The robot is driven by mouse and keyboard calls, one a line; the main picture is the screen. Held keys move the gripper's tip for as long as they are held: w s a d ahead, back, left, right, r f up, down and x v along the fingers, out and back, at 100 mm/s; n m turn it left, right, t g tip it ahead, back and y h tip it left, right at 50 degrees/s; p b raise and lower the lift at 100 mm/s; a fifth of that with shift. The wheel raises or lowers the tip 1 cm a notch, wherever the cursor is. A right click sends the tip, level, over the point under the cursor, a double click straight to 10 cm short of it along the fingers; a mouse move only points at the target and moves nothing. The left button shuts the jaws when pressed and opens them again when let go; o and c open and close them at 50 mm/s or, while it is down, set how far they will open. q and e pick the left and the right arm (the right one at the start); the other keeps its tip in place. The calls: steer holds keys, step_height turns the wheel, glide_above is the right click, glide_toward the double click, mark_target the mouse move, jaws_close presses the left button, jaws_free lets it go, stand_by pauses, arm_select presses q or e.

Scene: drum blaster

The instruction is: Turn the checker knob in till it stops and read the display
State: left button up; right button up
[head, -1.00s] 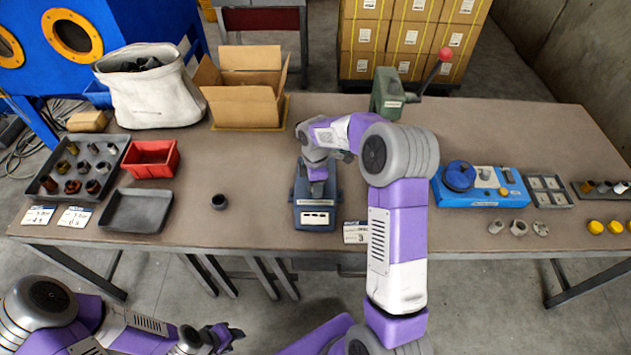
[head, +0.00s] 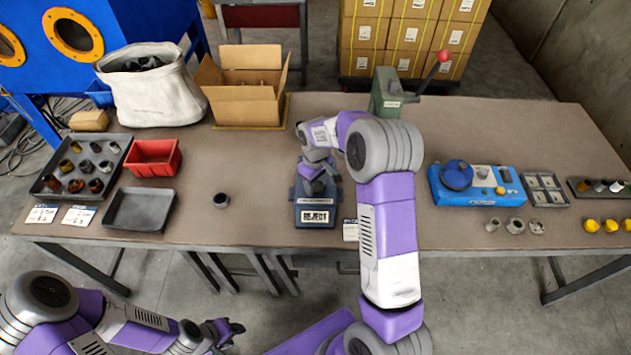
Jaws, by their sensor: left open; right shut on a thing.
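The checker (head: 316,217) is a dark blue block near the table's front middle. Its white display reads "REJECT" in black letters. My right gripper (head: 313,184) reaches down onto the checker's top and is shut on the knob, which the gripper and wrist hide. My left gripper (head: 232,330) is open and empty, in front of the table and below its edge at the lower left.
A dark ring-shaped part (head: 221,201) stands alone left of the checker. An empty grey tray (head: 139,226), a red bin (head: 154,158) and a tray of several parts (head: 48,189) lie further left. A blue fixture (head: 478,200) stands right. A green press (head: 386,95) stands behind.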

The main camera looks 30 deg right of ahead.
mark_target(316, 185)
steer(key=m, duration=0.4)
steer(key=shift+m+p, duration=0.3)
steer(key=shift+p, duration=0.1)
steer(key=shift+m+p, duration=0.5)
steer(key=shift+m, duration=1.7)
steer(key=o, duration=1)
steer(key=shift+o, duration=0.2)
steer(key=shift+r, duration=0.1)
step_height(316, 185, up, 8)
steer(key=shift+f+p, duration=0.25)
steer(key=shift+p, duration=0.4)
